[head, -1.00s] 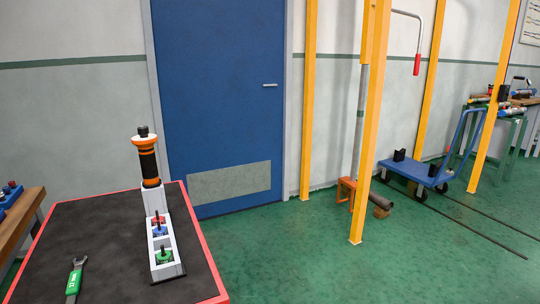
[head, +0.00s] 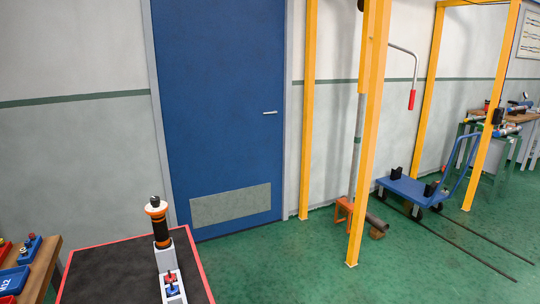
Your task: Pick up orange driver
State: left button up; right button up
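The orange driver (head: 160,228) has a black grip with orange bands and a black knob on top. It stands upright at the back end of a white rack (head: 164,261) on the black-topped table. Its lower end is hidden in the rack. In front of it, the rack holds small red and blue pieces (head: 171,286). Neither of my grippers shows in the head view.
The table (head: 108,271) has a raised red rim. A wooden bench (head: 43,263) with blue bins stands at the left. A blue door (head: 222,100) is behind. Yellow posts (head: 368,150) and a blue cart (head: 410,190) stand to the right, with open green floor (head: 300,270) between.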

aim_at(158, 215)
jog(key=u, duration=3.8)
jog(key=z, duration=2.85)
jog(key=i+l+u, duration=0.1)
jog(key=i+u, duration=0.15)
jog(key=u, duration=0.15)
jog(key=i+l+u, duration=0.15)
jog(key=u, duration=0.2)
jog(key=i, duration=0.1)
